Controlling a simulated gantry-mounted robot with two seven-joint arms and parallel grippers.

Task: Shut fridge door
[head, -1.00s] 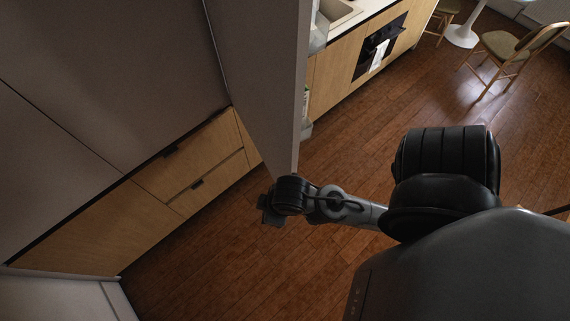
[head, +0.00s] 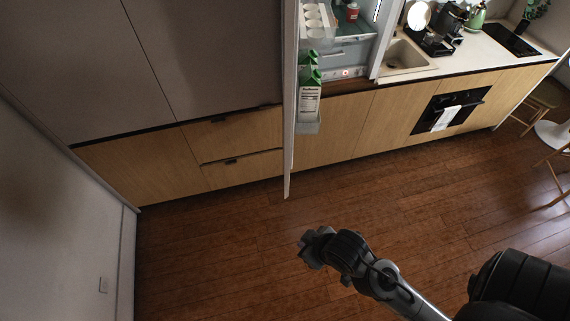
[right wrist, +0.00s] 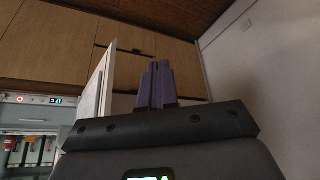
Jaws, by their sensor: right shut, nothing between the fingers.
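The fridge door (head: 290,130) stands wide open and is seen nearly edge-on in the head view. Cartons and a bin show on its inner side. The open fridge (head: 340,45) is to the right of the door, with eggs and shelves inside. My right gripper (head: 306,249) is below the door's lower end in the picture, apart from it, shut and empty. In the right wrist view the shut fingers (right wrist: 157,84) point up, and the door (right wrist: 98,88) rises just left of them. The lit fridge interior (right wrist: 32,135) is at the far left there. My left gripper is not in view.
Wooden drawers (head: 235,145) and tall grey cabinets are left of the door. A counter with a sink (head: 405,57) and an oven (head: 450,112) runs right. A white wall (head: 60,200) bounds the left. The wooden floor (head: 220,240) is clear.

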